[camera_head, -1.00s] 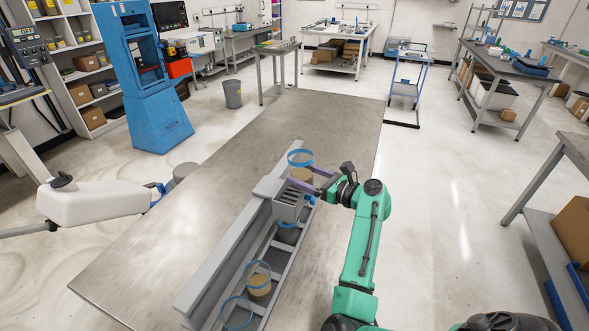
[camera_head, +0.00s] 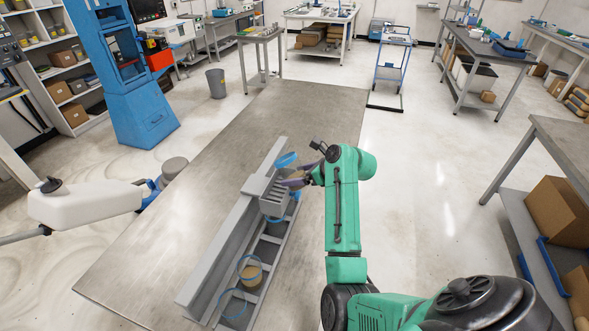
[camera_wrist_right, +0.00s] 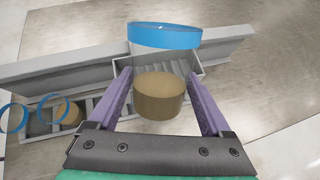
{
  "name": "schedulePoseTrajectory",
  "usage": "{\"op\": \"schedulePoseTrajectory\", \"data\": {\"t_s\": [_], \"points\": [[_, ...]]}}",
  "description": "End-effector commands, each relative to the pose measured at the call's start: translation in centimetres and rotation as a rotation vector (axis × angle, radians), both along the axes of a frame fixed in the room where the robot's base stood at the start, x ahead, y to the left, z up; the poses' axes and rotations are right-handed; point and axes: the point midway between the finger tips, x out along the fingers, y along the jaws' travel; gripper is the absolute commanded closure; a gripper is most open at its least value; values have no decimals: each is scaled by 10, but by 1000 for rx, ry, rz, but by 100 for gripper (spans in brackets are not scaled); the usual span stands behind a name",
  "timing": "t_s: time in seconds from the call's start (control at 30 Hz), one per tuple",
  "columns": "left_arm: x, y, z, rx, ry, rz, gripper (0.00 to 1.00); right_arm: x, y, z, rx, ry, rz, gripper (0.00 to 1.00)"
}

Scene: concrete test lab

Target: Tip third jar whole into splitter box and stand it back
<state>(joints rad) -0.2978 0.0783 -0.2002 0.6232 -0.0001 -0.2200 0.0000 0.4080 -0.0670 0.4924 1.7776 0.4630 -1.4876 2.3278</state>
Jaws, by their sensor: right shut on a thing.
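My right gripper (camera_head: 290,183) is shut on a clear jar with a blue rim (camera_head: 286,159), above the grey slotted splitter box (camera_head: 273,205). In the right wrist view the purple fingers (camera_wrist_right: 159,100) stand on both sides of the jar's brown contents (camera_wrist_right: 160,97). The jar's rim (camera_wrist_right: 165,36) is beyond them, over the splitter box (camera_wrist_right: 188,67). The jar looks tilted towards the box; I see no stream falling. Two other blue-rimmed jars stand in the grey rack's near end: one with brown contents (camera_head: 250,270), one nearest (camera_head: 232,304). My left gripper is out of view.
The long grey rack (camera_head: 222,262) lies on a metal table (camera_head: 170,240), with a raised wall along its left side. Blue parts show under the splitter box, partly hidden. The table is bare to the left and beyond. A white rounded body (camera_head: 85,203) stands left of the table.

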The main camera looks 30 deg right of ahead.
Motion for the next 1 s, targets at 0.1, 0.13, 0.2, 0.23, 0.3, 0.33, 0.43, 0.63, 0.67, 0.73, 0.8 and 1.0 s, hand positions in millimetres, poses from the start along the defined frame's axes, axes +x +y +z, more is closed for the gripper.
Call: {"op": "schedulePoseTrajectory", "data": {"t_s": [0.1,0.13,0.2,0.23,0.3,0.33,0.43,0.63,0.67,0.73,0.8,1.0], "points": [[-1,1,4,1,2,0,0,-1,-4,3,-138,274,-1,93],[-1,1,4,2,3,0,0,-1,-5,2,-167,345,0,93],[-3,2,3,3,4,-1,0,0,-2,-1,-212,470,-1,94],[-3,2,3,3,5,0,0,1,-1,-3,-229,514,0,94],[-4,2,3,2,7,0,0,2,0,-7,-269,606,0,93],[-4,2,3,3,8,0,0,3,0,-7,-286,641,0,93],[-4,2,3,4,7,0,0,5,1,-11,-330,742,-1,93],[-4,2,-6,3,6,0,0,11,4,-16,-386,869,2,93],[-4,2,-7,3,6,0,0,11,4,-17,-391,882,2,93],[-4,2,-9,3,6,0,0,12,5,-16,-401,904,2,93],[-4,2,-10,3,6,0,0,11,4,-16,-406,917,1,93],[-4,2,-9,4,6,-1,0,11,4,-15,-408,925,0,93]]}}
